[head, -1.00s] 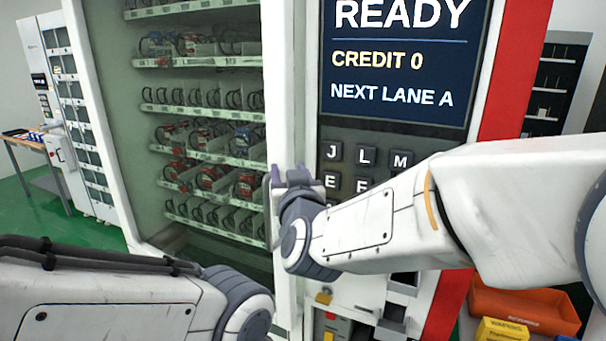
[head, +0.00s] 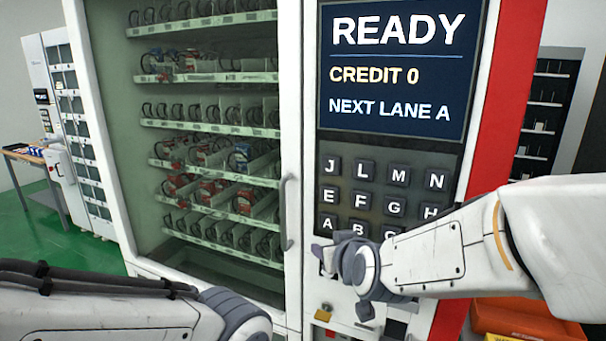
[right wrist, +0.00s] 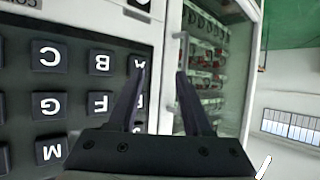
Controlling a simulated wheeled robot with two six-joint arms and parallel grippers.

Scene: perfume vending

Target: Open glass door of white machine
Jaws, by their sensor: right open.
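The white machine (head: 305,120) stands in front of me. Its glass door (head: 112,110) looks closed, with shelves of goods behind the pane. A vertical grey bar handle (head: 287,212) is on the door's right edge; it also shows in the right wrist view (right wrist: 183,52). My right gripper (head: 325,246) is right of the handle and apart from it, in front of the lower keypad. Its two fingers (right wrist: 160,75) are spread with nothing between them. My left arm shows at the lower left, but its gripper is out of view.
Right of the door are a lit screen (head: 392,70) and a letter keypad (head: 385,185), close to my right gripper. An orange bin (head: 525,318) is at the lower right. A second cabinet (head: 80,130) and a small table (head: 35,165) stand at the far left.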

